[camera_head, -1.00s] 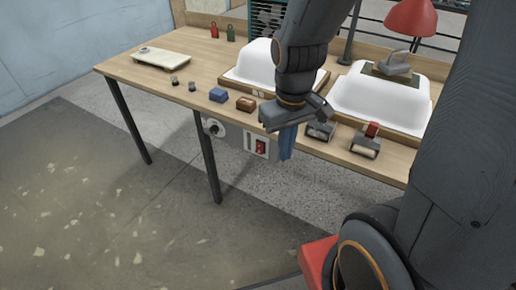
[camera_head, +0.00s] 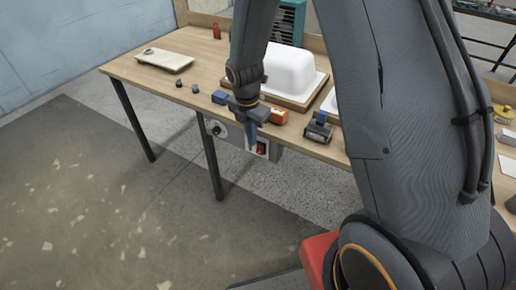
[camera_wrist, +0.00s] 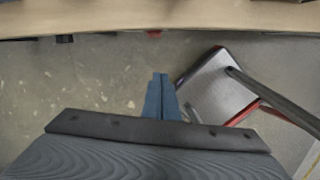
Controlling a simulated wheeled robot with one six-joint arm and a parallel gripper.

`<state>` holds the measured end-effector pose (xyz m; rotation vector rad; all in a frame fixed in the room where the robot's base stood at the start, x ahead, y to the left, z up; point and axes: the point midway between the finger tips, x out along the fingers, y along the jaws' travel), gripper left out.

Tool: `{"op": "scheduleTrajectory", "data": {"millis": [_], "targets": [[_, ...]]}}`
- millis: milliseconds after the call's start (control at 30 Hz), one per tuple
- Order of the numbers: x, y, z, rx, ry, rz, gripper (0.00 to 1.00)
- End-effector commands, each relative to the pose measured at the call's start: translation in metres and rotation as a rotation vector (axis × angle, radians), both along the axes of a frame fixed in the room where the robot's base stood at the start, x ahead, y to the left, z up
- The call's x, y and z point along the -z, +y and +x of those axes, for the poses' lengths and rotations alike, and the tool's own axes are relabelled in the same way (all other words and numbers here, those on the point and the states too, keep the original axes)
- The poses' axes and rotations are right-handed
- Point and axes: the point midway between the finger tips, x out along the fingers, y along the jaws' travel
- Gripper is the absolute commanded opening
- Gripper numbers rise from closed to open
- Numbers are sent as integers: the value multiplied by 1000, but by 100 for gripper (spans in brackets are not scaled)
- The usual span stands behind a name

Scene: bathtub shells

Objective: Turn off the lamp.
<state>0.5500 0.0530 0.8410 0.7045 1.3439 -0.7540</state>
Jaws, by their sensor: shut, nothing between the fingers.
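A grey control box (camera_head: 234,133) hangs under the table's front edge. It carries a red switch (camera_head: 262,147) on a pale plate and a round fitting (camera_head: 217,129) to its left. My gripper (camera_head: 253,148) points down in front of the box, its blue fingers just left of the red switch and overlapping the plate. I cannot tell whether they touch it. In the wrist view the fingers (camera_wrist: 161,78) are together and empty; a small red part (camera_wrist: 154,33) shows under the table edge. The lamp is not visible now; my arm covers its area.
The wooden table (camera_head: 130,69) holds a white tub shell (camera_head: 292,72), a pale board (camera_head: 163,60), a blue block (camera_head: 220,97), an orange block (camera_head: 279,116) and a dark tool (camera_head: 318,131). A red-framed stool (camera_wrist: 215,90) stands below. The floor at left is clear.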

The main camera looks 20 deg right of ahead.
Motion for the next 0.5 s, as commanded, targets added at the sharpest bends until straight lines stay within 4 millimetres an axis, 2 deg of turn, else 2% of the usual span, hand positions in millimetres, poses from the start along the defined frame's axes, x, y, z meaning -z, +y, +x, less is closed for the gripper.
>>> {"op": "scheduleTrajectory", "data": {"millis": [200,500], "targets": [[10,5,9,-152,9,-14,0],[11,5,10,-164,8,-15,0]]}}
